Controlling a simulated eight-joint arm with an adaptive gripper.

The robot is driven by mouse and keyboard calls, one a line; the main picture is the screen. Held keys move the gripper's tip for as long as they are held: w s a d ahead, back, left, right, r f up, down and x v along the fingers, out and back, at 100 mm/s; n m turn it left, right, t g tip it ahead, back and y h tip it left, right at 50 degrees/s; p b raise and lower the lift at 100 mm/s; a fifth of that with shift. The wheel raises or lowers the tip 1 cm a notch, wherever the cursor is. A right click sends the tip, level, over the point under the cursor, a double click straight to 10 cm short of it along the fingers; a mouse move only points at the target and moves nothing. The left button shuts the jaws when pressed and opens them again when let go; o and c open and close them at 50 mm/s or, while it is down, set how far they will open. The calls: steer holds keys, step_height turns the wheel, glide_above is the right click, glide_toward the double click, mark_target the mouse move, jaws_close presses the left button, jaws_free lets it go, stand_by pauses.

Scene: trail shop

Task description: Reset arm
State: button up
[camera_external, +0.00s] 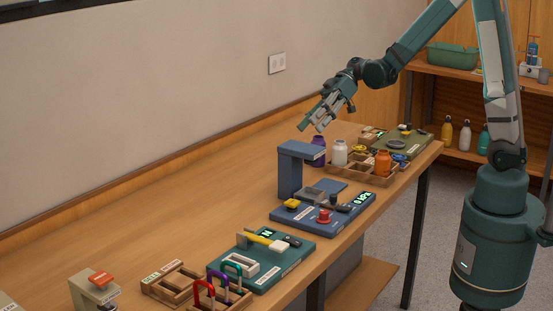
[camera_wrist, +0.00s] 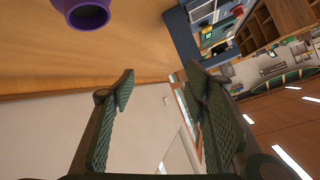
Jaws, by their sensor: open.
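My gripper (camera_external: 315,119) is open and empty in the external view, raised above the back of the wooden table (camera_external: 215,170). In the wrist view, the two green padded fingers of my gripper (camera_wrist: 160,90) stand wide apart with nothing between them. A purple bottle (camera_external: 318,151) stands on the table below my gripper, partly hidden by the blue stand in front. The purple bottle also shows at the top left of the wrist view (camera_wrist: 88,14), apart from the fingers.
A blue stand (camera_external: 291,172) and base with a red button lie mid-table. A wooden tray (camera_external: 372,176) holds a white bottle (camera_external: 339,153) and an orange bottle (camera_external: 382,163). The table's back left is clear.

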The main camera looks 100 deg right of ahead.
steer(key=s+a+r+m+g+h, duration=0.15)
steer(key=a+g, duration=0.25)
steer(key=a, duration=1.5)
steer(key=s+a+r+t+h, duration=0.1)
steer(key=s+a+h, duration=0.2)
steer(key=s+a, duration=0.45)
steer(key=s+a+r+h, duration=0.2)
steer(key=s+a+h, duration=0.1)
steer(key=s+a, duration=0.4)
step_height(320, 180, up, 14)
steer(key=p, duration=1.4)
steer(key=shift+w+a+f+m+p, duration=0.15)
steer(key=shift+w+a+m+p, duration=0.1)
steer(key=shift+w+m+p, duration=0.15)
